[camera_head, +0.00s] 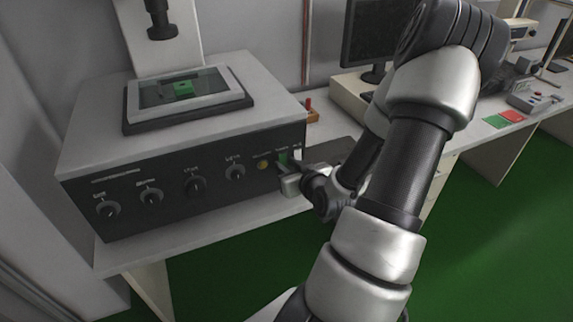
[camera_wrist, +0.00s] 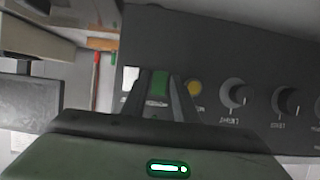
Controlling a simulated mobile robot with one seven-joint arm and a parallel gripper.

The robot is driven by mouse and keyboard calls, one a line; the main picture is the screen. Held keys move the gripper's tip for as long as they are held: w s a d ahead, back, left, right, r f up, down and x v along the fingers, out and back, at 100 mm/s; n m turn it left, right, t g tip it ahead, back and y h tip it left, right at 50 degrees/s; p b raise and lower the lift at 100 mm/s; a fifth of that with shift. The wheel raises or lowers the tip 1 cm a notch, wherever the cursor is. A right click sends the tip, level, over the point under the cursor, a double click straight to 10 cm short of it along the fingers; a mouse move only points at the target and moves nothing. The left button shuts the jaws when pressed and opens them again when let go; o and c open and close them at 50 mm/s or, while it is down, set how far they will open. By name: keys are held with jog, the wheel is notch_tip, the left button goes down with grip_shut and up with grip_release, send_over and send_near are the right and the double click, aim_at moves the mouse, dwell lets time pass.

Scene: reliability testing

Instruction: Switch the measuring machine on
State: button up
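The measuring machine (camera_head: 190,170) is a grey box with a dark front panel at the left of the head view. A green switch (camera_head: 283,158) is at the right end of its panel, beside a small yellow button (camera_head: 262,165). In the wrist view the green switch (camera_wrist: 159,83) shows between my fingertips, with the yellow button (camera_wrist: 194,88) to its right. My gripper (camera_head: 288,176) is at the panel, its fingers (camera_wrist: 158,88) parted by a narrow gap. Whether the fingertips touch the switch or panel cannot be told.
Several black knobs (camera_head: 151,196) line the panel left of the yellow button. A monitor (camera_head: 376,32) and other devices stand on the benches at right. Green floor is clear below.

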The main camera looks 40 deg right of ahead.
grip_shut()
jog(key=t+b, duration=0.1)
jog(key=b, duration=0.3)
jog(key=f+t+b, duration=0.1)
jog(key=t+b, duration=0.1)
jog(key=b, duration=0.2)
jog(key=shift+h, duration=0.3)
jog(key=shift+r, duration=0.15)
grip_release()
